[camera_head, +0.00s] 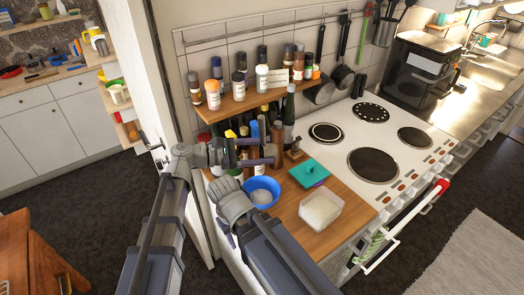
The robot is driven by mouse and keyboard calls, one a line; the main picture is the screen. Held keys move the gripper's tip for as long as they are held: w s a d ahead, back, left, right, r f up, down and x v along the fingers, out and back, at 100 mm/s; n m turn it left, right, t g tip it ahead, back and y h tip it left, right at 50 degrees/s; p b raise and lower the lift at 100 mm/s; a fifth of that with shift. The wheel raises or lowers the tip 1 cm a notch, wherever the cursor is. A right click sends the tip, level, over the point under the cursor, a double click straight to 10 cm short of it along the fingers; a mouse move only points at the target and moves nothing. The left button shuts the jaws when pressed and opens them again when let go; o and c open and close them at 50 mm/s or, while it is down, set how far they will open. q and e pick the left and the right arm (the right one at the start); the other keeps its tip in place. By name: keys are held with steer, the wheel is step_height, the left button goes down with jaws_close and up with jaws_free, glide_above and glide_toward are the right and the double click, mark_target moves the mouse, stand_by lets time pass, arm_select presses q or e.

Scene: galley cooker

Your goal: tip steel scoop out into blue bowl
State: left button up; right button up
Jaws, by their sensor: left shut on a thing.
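The blue bowl (272,183) stands on the wooden counter left of the cooker, with something pale in its bottom. My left gripper (266,152) is above and behind the bowl, in front of the bottles. It is shut on the steel scoop, which is too small and dark to make out clearly. My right gripper (226,192) is just left of the bowl, low by the counter's left edge. Its fingers are not clear. A clear square tub (321,209) of white grains stands open to the right of the bowl.
A teal lid (309,172) lies behind the tub. A wooden shelf (228,107) with several bottles is above the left gripper, and tall bottles stand below it. The white cooker (392,148) with several hotplates is on the right.

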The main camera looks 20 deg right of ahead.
arm_select(q)
steer(key=shift+f, duration=0.2)
steer(key=shift+f+h+b, duration=0.4)
steer(key=shift+f+b, duration=1.55)
steer(key=shift+b, duration=0.8)
steer(key=r+y+p, duration=0.1)
steer(key=p, duration=0.2)
steer(key=shift+d, duration=0.15)
steer(key=shift+d+f+y+p, duration=0.15)
steer(key=shift+y+p, duration=0.35)
steer(key=shift+p, duration=0.25)
steer(key=shift+f, duration=0.15)
steer(key=y+p, duration=0.1)
steer(key=p, duration=0.1)
steer(key=r+p, duration=0.1)
steer(key=shift+d+y+p, duration=0.25)
steer(key=shift+y+p, duration=0.15)
steer(key=shift+d+f+y+p, duration=0.15)
steer(key=shift+y+p, duration=0.15)
steer(key=shift+p, duration=0.2)
steer(key=shift+f, duration=0.15)
